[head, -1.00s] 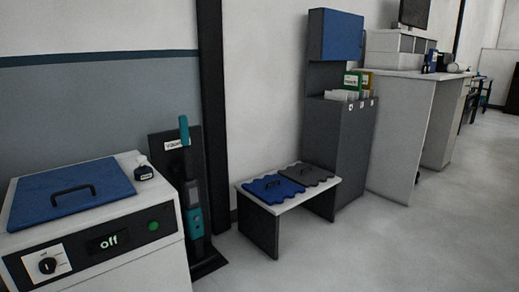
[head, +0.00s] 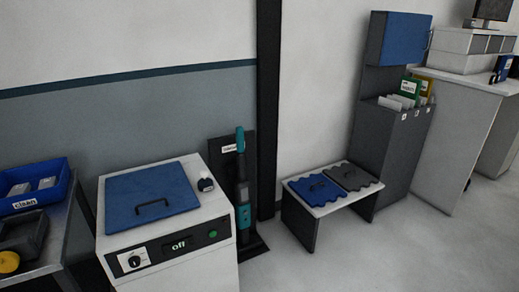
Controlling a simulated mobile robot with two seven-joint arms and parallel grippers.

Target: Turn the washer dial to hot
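The washer (head: 185,265) is a white box with a blue lid (head: 152,195) that has a black handle. It stands left of centre in the head view. Its black front panel holds the dial (head: 134,261), a dark knob on a white plate at the left end. A display (head: 178,245) beside it reads "off", and a green button (head: 213,234) sits at the right end. The dial's markings are too small to read. Neither of my grippers shows in the view.
A metal table (head: 45,262) with a blue "clean" bin (head: 34,186) stands left of the washer. A teal upright tool (head: 241,185) on a dark stand is to its right. A low bench (head: 326,208) and grey cabinet (head: 395,150) stand further right. The floor in front is clear.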

